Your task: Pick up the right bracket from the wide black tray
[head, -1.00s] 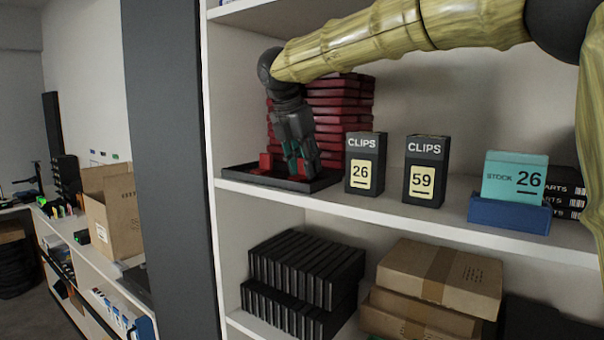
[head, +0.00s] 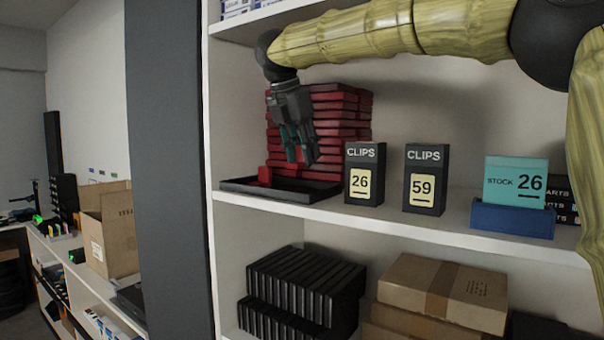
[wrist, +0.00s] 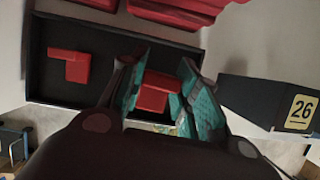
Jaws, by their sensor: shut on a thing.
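The wide black tray (head: 310,193) lies on the shelf at the left and fills much of the wrist view (wrist: 48,92). The left red bracket (wrist: 72,66) rests in it, also visible in the head view (head: 264,175). My gripper (head: 301,158) is raised above the tray, pointing down. In the wrist view its teal-padded fingers (wrist: 160,98) are shut on the right red bracket (wrist: 155,92), whose lower part is partly hidden by the gripper. In the head view the held bracket is hard to tell from the red stack behind.
A stack of red cases (head: 345,120) stands behind the tray. Black clips boxes (head: 364,160) (head: 426,170) stand to its right. Farther right is a teal stock box (head: 515,180) in a blue holder (head: 512,218). The shelf above is close over my arm.

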